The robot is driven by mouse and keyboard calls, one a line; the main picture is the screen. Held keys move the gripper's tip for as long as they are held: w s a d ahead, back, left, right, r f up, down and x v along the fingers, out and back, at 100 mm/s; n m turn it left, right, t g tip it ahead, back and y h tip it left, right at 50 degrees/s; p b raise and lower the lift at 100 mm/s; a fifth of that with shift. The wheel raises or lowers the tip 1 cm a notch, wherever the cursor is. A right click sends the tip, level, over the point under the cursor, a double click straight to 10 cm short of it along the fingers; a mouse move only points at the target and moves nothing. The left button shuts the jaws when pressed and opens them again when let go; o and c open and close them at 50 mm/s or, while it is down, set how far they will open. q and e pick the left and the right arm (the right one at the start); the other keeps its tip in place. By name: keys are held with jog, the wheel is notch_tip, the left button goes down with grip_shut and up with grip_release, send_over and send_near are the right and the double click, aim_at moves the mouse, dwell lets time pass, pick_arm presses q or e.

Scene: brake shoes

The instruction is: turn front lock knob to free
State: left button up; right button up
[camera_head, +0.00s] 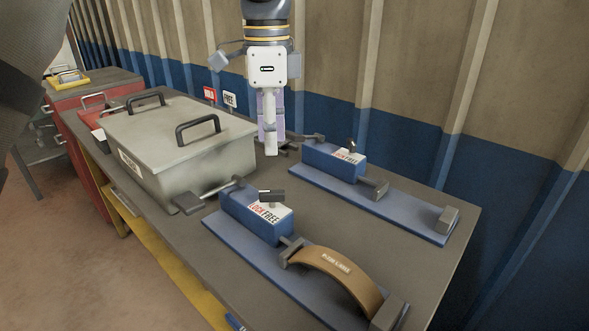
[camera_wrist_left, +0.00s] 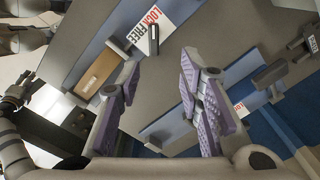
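The front lock knob (camera_head: 271,196) is a small dark bar on top of the front blue block (camera_head: 250,217), over a white LOCK/FREE label. I cannot tell for sure which word it points to. In the wrist view the knob (camera_wrist_left: 153,40) stands beside the label (camera_wrist_left: 155,22), beyond my fingers. My left gripper (camera_head: 269,132) points down behind the front block, near the wall and apart from the knob. In the wrist view its purple-padded fingers (camera_wrist_left: 168,95) are spread with nothing between them. My right gripper is not clearly shown.
A brown curved brake shoe (camera_head: 338,268) sits in the front fixture. A rear blue fixture (camera_head: 335,160) has its own knob (camera_head: 351,146) and no shoe. A grey lidded case (camera_head: 180,150) with handles stands left. The corrugated wall (camera_head: 400,100) is close behind.

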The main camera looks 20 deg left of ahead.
aim_at(271, 191)
pick_arm(q)
jog(key=f, duration=0.8)
jog(key=s+f, duration=0.1)
jog(key=f, duration=0.2)
jog(key=shift+s+f, duration=0.1)
jog(key=shift+f, duration=0.3)
grip_shut()
